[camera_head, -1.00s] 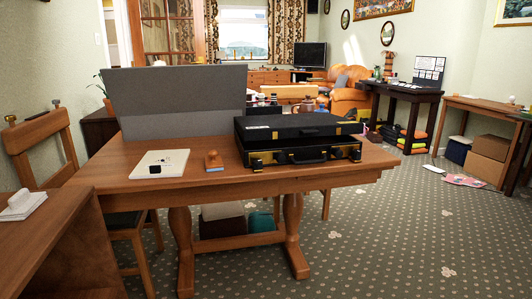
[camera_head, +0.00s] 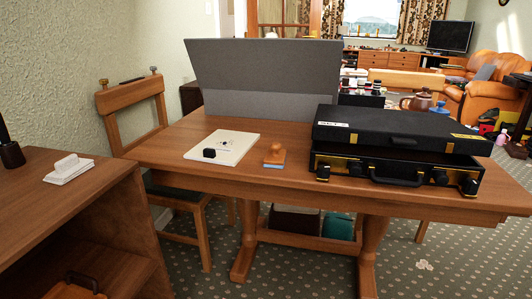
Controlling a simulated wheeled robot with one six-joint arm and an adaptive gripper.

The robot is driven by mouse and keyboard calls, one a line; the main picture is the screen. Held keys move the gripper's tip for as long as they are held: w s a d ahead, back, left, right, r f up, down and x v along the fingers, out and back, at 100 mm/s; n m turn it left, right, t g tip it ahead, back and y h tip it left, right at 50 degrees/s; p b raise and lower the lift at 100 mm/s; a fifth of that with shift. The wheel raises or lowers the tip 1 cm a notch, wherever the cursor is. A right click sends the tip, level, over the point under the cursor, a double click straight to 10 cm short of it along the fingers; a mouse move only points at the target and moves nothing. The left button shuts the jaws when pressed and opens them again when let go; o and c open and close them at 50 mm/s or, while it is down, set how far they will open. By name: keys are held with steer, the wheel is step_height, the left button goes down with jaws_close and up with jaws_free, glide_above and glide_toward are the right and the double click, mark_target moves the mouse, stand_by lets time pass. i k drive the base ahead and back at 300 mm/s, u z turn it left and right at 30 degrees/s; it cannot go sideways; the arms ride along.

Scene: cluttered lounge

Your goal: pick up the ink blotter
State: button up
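A small orange-brown wooden block with a knob handle and a pale blue underside (camera_head: 275,155) sits upright on the wooden table (camera_head: 230,178). It looks like the ink blotter, though I cannot be sure. It stands between a white pad (camera_head: 232,146) with a small black cube (camera_head: 209,153) on its left and a black briefcase (camera_head: 395,145) on its right. A white block with a raised grip (camera_head: 70,168) lies on the left desk. My gripper is not in view.
A grey folding panel (camera_head: 262,70) stands behind the block. A wooden chair (camera_head: 135,112) is between the left desk (camera_head: 50,215) and the table. The table's front strip is bare. Patterned carpet (camera_head: 310,272) shows in front, with free floor at lower right.

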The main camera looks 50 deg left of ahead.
mark_target(275, 157)
steer(key=u, duration=0.75)
steer(key=i, duration=0.75)
steer(key=u, duration=0.9)
